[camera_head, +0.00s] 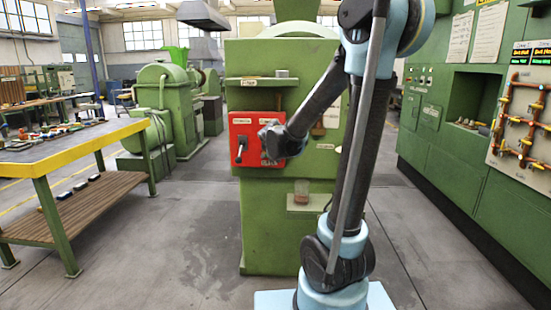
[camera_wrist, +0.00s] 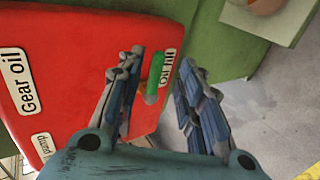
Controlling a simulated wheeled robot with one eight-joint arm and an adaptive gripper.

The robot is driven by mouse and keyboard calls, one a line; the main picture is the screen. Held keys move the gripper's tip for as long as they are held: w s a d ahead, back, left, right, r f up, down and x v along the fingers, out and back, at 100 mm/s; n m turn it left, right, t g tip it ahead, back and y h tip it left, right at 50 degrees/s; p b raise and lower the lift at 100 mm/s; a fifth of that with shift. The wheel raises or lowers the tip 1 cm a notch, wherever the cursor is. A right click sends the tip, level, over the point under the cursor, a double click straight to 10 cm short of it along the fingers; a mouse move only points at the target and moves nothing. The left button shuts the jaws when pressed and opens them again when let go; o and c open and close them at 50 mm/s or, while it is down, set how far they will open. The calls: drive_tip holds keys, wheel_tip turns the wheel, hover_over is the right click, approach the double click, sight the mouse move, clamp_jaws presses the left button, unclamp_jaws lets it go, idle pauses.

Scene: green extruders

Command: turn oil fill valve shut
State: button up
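The red panel (camera_head: 241,124) is on the front of the green machine in the head view, and it fills the left of the wrist view (camera_wrist: 75,55). It carries labels reading "Gear oil" and "pump", and one partly covered that seems to read "Oil fill" (camera_wrist: 167,68). A green valve handle (camera_wrist: 154,76) sticks out beside that label. My gripper (camera_wrist: 160,62) is open, with one finger on each side of the green handle; I cannot tell whether either touches it. In the head view my gripper (camera_head: 268,137) is at the panel's right part and hides the handle.
A black lever (camera_head: 240,147) is on the panel's left part. A small shelf (camera_head: 306,207) with a jar (camera_head: 301,191) is below, and another ledge (camera_head: 262,83) above. A workbench (camera_head: 70,146) stands left; green cabinets (camera_head: 440,150) stand right. The floor between is clear.

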drive_tip(key=d+v, duration=0.1)
drive_tip(key=v, duration=0.6)
drive_tip(key=shift+s+a, duration=0.25)
drive_tip(key=shift+a, duration=0.25)
drive_tip(key=shift+r, duration=0.1)
drive_tip(key=s+d+f+m+g, duration=0.2)
drive_tip(key=s+d+f+m, duration=0.25)
drive_tip(key=s, duration=0.25)
drive_tip(key=s+d+f+m+g, duration=0.2)
drive_tip(key=s+d+f+m, duration=0.1)
drive_tip(key=s+d, duration=0.35)
drive_tip(key=s+f+m+g, duration=0.2)
drive_tip(key=s+f+m, duration=0.2)
drive_tip(key=s, duration=0.5)
drive_tip(key=s+f+m+g+y, duration=0.1)
drive_tip(key=s+f+m, duration=0.3)
drive_tip(key=s, duration=0.5)
drive_tip(key=shift+s+a+f+g+y, duration=0.25)
drive_tip(key=shift+f+g, duration=0.2)
drive_tip(key=shift+g, duration=0.45)
drive_tip(key=shift+m, duration=0.25)
